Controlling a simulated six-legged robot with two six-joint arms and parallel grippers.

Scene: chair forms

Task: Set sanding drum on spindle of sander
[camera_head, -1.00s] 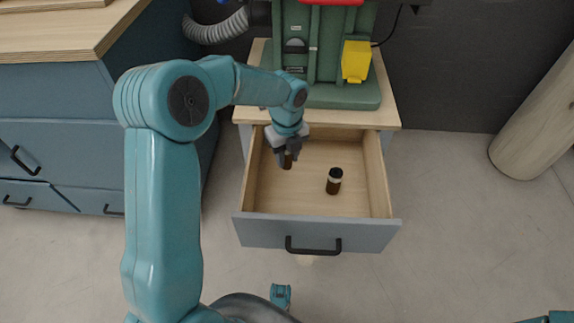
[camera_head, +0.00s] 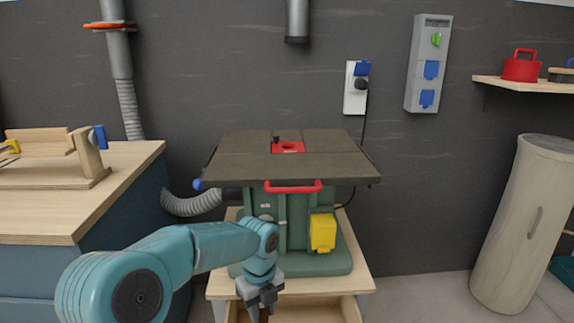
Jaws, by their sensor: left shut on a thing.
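The sander has a dark flat table top (camera_head: 235,167) on a green body (camera_head: 293,235). A red insert (camera_head: 288,147) with a dark opening sits in the table top, and a small dark upright piece stands at its back edge. I cannot tell clearly which part is the spindle. My left gripper (camera_head: 263,304) points down in front of the sander base, low in the view. It is shut on a dark brown sanding drum (camera_head: 264,316), mostly cut off by the lower edge. My right gripper is out of view.
The open drawer (camera_head: 357,310) is cut off below. A red bar (camera_head: 293,188) and a yellow box (camera_head: 322,232) are on the sander front. A workbench (camera_head: 125,185) stands left, a pale cylinder (camera_head: 520,225) right. The table top is clear around its insert.

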